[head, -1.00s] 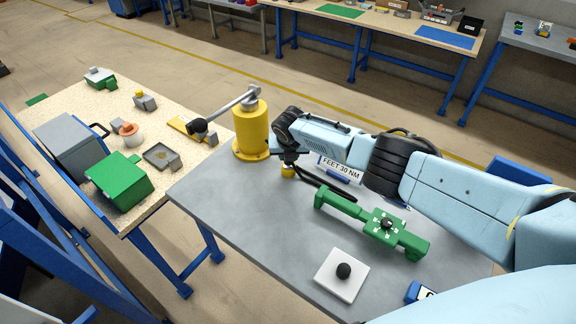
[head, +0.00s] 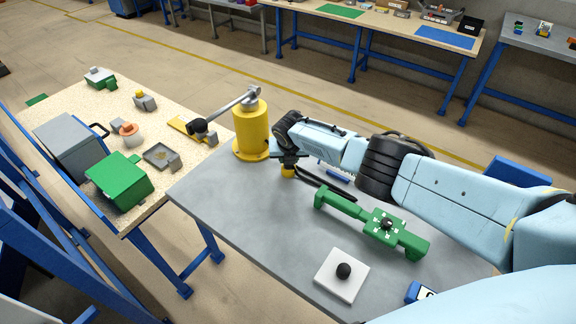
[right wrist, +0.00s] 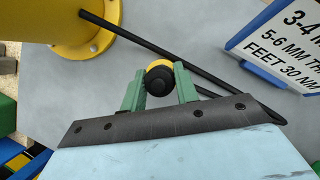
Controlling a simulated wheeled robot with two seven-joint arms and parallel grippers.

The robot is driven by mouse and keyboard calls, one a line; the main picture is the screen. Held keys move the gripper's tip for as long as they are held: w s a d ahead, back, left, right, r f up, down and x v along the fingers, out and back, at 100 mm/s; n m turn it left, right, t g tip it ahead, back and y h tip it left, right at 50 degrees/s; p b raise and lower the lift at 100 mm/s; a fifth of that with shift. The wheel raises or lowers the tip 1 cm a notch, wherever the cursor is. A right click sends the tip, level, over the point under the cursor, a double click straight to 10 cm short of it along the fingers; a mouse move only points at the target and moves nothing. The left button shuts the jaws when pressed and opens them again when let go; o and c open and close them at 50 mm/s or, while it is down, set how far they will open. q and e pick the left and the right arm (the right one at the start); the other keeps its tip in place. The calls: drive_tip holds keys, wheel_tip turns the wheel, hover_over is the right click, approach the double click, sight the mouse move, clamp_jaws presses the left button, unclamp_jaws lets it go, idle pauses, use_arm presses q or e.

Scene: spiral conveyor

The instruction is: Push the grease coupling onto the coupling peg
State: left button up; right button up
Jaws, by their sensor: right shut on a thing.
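My right gripper (right wrist: 160,85) is shut on a black round-ended piece (right wrist: 158,80), which looks like the grease coupling. A black hose (right wrist: 195,60) runs close to it. A yellow piece (right wrist: 158,65) shows just behind the black end in the right wrist view. In the head view the gripper (head: 288,160) points down over a small yellow piece (head: 288,172) on the grey table, perhaps the coupling peg. The contact between coupling and yellow piece is hidden, so I cannot tell how far it is seated. My left gripper is not in view.
A yellow pump (head: 251,130) with a lever stands left of my right gripper. A green fixture (head: 350,205) and a white plate (head: 330,285) with a black knob are nearer on the grey table (head: 240,215). A lettered sign (right wrist: 285,40) stands close to the right.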

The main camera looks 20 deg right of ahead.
drive_tip(key=shift+f, duration=0.2)
drive_tip(key=o, duration=0.9)
drive_tip(key=shift+o, duration=0.2)
drive_tip(key=shift+s+r+p, duration=0.15)
drive_tip(key=shift+r+p, duration=0.4)
drive_tip(key=p+v, duration=0.2)
drive_tip(key=v, duration=0.2)
drive_tip(key=shift+a+r+p, duration=0.1)
drive_tip(key=shift+p, duration=0.25)
drive_tip(key=p+v, duration=0.1)
drive_tip(key=v, duration=0.7)
drive_tip(key=shift+s, duration=0.15)
